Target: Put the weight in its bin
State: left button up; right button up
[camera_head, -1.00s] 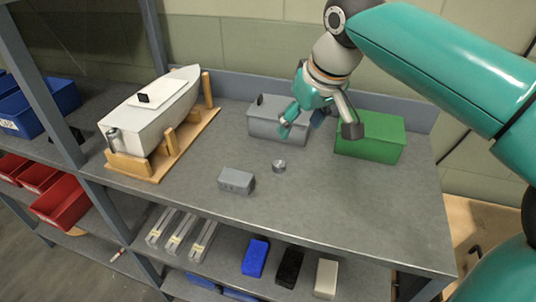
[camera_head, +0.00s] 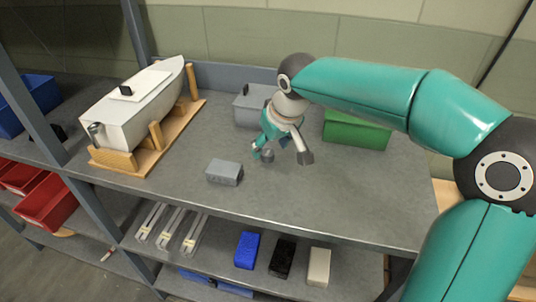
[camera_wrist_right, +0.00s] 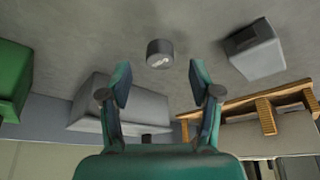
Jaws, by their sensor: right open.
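The weight is a small grey metal cylinder (camera_head: 267,156) standing on the bench top. In the right wrist view the weight (camera_wrist_right: 160,53) lies just beyond the fingertips, roughly centred between them. My right gripper (camera_head: 281,155) is open and empty above the bench, close to the weight; its fingers partly overlap the weight in the head view. It also shows in the right wrist view (camera_wrist_right: 158,76), with no contact visible. A grey bin (camera_head: 248,108) and a green bin (camera_head: 357,131) stand at the bench's back; I cannot tell which is the weight's. My left gripper is out of view.
A grey block (camera_head: 224,172) lies left of the weight. A white model boat (camera_head: 130,115) sits on a wooden stand at the bench's left. Blue, black and white blocks lie on the lower shelf. The bench's front right (camera_head: 340,205) is clear.

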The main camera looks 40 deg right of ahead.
aim_at(268, 153)
jog(key=shift+x, duration=1.35)
grip_shut()
jog(key=shift+r, duration=0.1)
notch_tip(268, 153, up, 20)
jog(key=p, duration=0.3)
jog(key=shift+p, duration=0.4)
